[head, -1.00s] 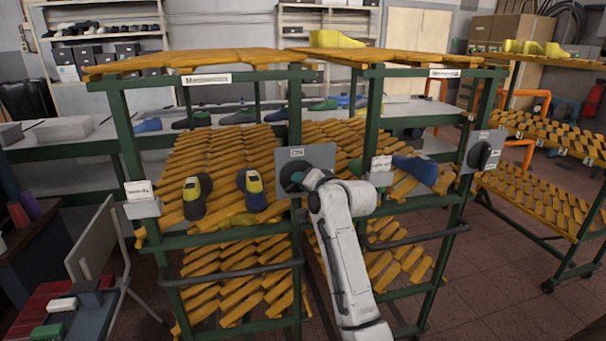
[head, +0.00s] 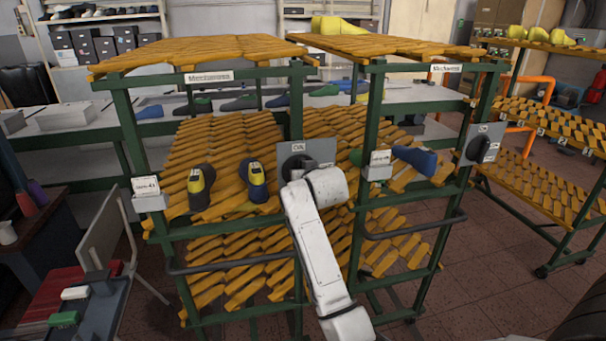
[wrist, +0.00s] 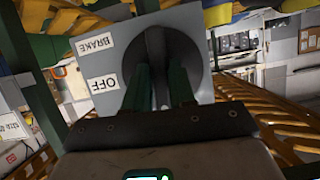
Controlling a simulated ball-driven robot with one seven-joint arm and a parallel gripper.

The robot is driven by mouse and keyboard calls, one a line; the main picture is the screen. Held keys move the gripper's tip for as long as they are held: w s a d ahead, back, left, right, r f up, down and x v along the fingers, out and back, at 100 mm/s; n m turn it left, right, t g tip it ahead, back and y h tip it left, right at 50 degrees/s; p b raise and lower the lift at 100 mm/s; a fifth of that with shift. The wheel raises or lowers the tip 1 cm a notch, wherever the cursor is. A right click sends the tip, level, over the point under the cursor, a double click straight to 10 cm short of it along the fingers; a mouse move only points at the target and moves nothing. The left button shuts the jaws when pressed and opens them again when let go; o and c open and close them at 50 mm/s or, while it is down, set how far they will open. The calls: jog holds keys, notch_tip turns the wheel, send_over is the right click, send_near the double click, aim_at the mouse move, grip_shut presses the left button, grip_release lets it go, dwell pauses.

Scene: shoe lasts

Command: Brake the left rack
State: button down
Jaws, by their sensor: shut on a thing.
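The left rack (head: 122,130) has a green frame and orange slatted shelves. A grey panel (head: 322,150) with a dark round knob (head: 295,165) sits on its right-hand post. In the wrist view the panel (wrist: 198,25) carries the labels BRAKE (wrist: 95,45) and OFF (wrist: 102,86) beside the dark knob (wrist: 158,42). My gripper (wrist: 160,82) reaches the knob with both green fingers and is shut on it. In the head view my white wrist covers the fingers and part of the knob. I cannot tell which label the knob points to.
A second rack (head: 372,130) stands close on the right, with its own panel (head: 484,143) and a blue shoe last (head: 415,160). A push bar (head: 225,265) crosses below.

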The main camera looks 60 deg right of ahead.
jog(key=shift+w+n, duration=0.1)
jog(key=shift+n, duration=0.2)
dwell(0.4)
jog(key=c, duration=1)
grip_release()
jog(key=b+v, duration=0.1)
jog(key=v, duration=1)
jog(key=shift+w+a+f, duration=0.1)
jog(key=shift+w, duration=0.05)
